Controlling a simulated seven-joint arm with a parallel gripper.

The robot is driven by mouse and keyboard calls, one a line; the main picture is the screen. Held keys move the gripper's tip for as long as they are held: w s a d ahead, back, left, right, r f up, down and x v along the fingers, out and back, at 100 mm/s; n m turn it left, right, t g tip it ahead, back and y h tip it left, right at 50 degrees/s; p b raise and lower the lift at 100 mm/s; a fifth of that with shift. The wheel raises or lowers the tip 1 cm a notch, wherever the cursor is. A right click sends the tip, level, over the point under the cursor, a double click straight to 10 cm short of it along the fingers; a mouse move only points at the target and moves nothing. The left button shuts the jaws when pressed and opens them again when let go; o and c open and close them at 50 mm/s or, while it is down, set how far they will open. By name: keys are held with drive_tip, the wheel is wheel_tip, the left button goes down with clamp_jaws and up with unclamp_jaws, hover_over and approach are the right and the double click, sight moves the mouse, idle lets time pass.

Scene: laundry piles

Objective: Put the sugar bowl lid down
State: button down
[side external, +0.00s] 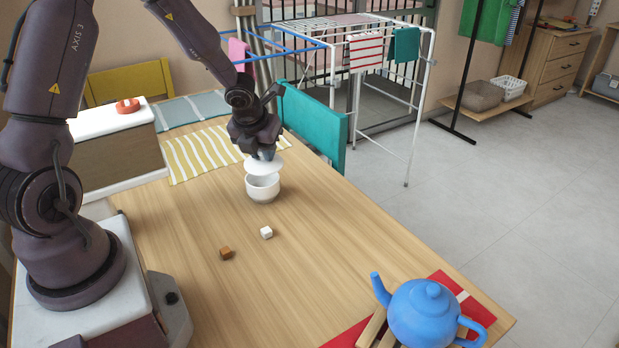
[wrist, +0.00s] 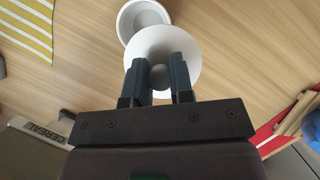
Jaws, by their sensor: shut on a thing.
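The sugar bowl lid (side external: 265,168) is a white disc held by my gripper (side external: 262,153) just above the bowl in the side view. In the wrist view, the lid (wrist: 162,46) shows below the fingers, and my gripper (wrist: 158,77) is shut on its round grey knob. The white sugar bowl (side external: 262,188) stands upright on the table. In the wrist view, the bowl (wrist: 142,15) shows its open inside beyond the lid, partly covered by it. The lid looks offset from the bowl there. I cannot tell whether they touch.
A blue teapot (side external: 424,312) stands at the front right over a red cloth. A striped yellow cloth (side external: 205,153) lies behind the bowl. Bare table lies right of the bowl.

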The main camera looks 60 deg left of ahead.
drive_tip(key=shift+w+d+r+m+h, duration=0.15)
drive_tip(key=shift+w+r+m, duration=0.05)
drive_tip(key=shift+w+m, duration=0.35)
drive_tip(key=shift+w+d+r+m+h, duration=0.1)
drive_tip(key=shift+w+r+m+h, duration=0.05)
drive_tip(key=shift+w+m, duration=0.35)
drive_tip(key=shift+w+m+t, duration=0.1)
drive_tip(key=shift+m+t, duration=0.2)
drive_tip(key=shift+m, duration=0.25)
drive_tip(key=shift+w, duration=0.2)
drive_tip(key=shift+h, duration=0.3)
drive_tip(key=w+a+f, duration=0.1)
drive_tip(key=w+f, duration=0.1)
drive_tip(key=w, duration=0.1)
drive_tip(key=w+a+f, duration=0.2)
drive_tip(key=w+f, duration=0.1)
drive_tip(key=w, duration=0.1)
drive_tip(key=w+a+f, duration=0.1)
drive_tip(key=w+f, duration=0.2)
drive_tip(key=w, duration=0.1)
drive_tip(key=shift+w+a+f, duration=0.1)
drive_tip(key=shift+a+f, duration=0.1)
drive_tip(key=shift+a, duration=0.15)
drive_tip(key=shift+w+a+f, duration=0.25)
drive_tip(key=shift+w+f, duration=0.25)
drive_tip(key=shift+f, duration=0.1)
drive_tip(key=shift+w+f, duration=0.1)
drive_tip(key=shift+f, duration=1.5)
drive_tip(key=shift+f, duration=0.1)
